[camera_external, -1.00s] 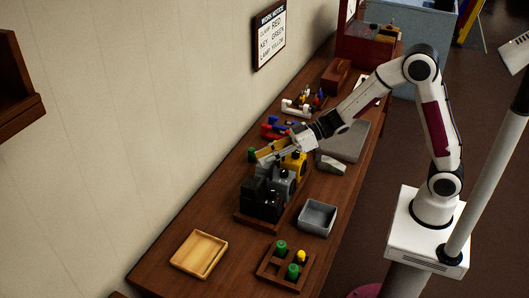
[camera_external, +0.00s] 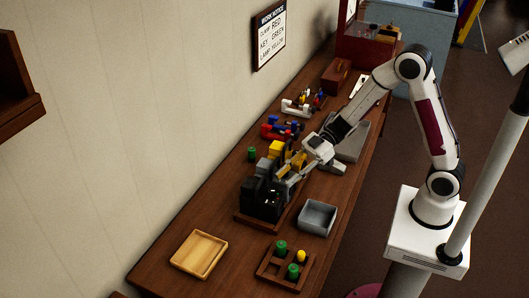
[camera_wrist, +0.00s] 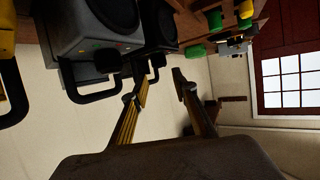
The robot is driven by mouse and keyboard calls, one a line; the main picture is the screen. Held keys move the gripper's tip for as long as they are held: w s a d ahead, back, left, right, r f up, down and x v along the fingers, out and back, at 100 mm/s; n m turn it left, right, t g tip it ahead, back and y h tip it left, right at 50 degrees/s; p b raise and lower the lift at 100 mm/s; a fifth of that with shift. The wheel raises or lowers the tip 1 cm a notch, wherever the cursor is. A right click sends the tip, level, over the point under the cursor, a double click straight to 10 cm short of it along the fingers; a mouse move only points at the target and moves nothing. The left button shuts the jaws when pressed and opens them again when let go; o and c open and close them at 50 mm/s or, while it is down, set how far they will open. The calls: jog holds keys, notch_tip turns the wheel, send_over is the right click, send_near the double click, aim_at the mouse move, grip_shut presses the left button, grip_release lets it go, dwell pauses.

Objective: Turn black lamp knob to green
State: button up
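The black lamp (camera_external: 262,200) stands at the near end of a brown base, beside the grey lamp (camera_external: 279,184). In the wrist view the black lamp (camera_wrist: 159,22) is at the top centre, with a small dark part, possibly its knob (camera_wrist: 140,65), low on its front. Its setting cannot be read. The grey lamp (camera_wrist: 92,32) is left of it, with a black knob and small coloured dots. My gripper (camera_wrist: 163,80) is open, its fingers apart with nothing visible between them. The left fingertip is close to the dark part; contact cannot be told. It is also beside the lamps externally (camera_external: 287,174).
A yellow lamp (camera_external: 276,149) stands behind the grey one. A grey bin (camera_external: 318,217), a wooden tray (camera_external: 199,253) and a rack (camera_external: 270,276) with green and yellow pieces are nearby. A wall notice (camera_external: 269,34) lists colours, its lamp line apparently reading yellow.

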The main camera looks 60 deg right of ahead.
aim_at(271, 190)
jog(key=shift+a, duration=0.1)
jog(key=shift+x, duration=3.8)
jog(key=shift+w, duration=0.1)
grip_shut()
